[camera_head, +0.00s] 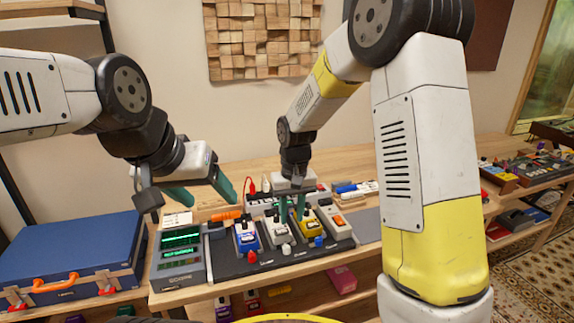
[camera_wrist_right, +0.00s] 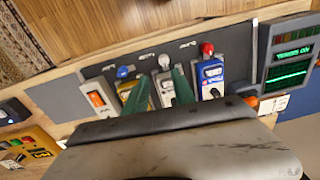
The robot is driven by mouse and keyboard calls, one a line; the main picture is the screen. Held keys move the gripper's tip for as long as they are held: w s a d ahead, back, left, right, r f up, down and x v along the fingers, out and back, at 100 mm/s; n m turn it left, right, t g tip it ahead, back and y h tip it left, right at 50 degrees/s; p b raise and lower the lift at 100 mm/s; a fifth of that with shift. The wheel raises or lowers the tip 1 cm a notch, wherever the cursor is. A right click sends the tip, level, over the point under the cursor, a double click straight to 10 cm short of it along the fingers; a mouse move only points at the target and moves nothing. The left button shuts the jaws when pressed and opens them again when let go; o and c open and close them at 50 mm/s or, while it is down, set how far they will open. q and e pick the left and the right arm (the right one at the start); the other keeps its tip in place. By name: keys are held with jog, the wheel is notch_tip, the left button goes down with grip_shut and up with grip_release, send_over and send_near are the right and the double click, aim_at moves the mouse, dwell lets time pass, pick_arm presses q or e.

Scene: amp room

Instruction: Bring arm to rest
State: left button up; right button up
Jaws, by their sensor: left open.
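My left gripper (camera_head: 203,190) is in the head view, above the pedalboard's left end. Its green fingers are spread apart with nothing between them. My right gripper (camera_head: 291,209) points down over the middle of the pedalboard. Its two green fingers, also in the right wrist view (camera_wrist_right: 160,88), stand apart, one on each side of a white pedal (camera_head: 279,236). I cannot tell whether they touch this pedal, which shows between them in the wrist view (camera_wrist_right: 165,90).
The dark pedalboard (camera_head: 225,267) also holds a blue pedal (camera_head: 246,238) and a yellow pedal (camera_head: 309,228). A grey device with green screens (camera_head: 180,250) stands at its left. A blue case (camera_head: 70,255) sits further left. The wall is behind the bench.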

jog(key=s+d+r+m+t+y, duration=0.1)
jog(key=s+d+r, duration=0.3)
jog(key=r, duration=0.3)
jog(key=s+d+r+m+t+y, duration=0.1)
jog(key=s+d+r+t, duration=0.1)
jog(key=s+d+r, duration=0.35)
jog(key=s+d+r+t, duration=0.2)
jog(key=s+r, duration=0.4)
jog(key=s, duration=0.4)
jog(key=shift+d+r+m+t, duration=0.3)
jog(key=shift+d+r+t, duration=0.1)
jog(key=shift+d, duration=0.4)
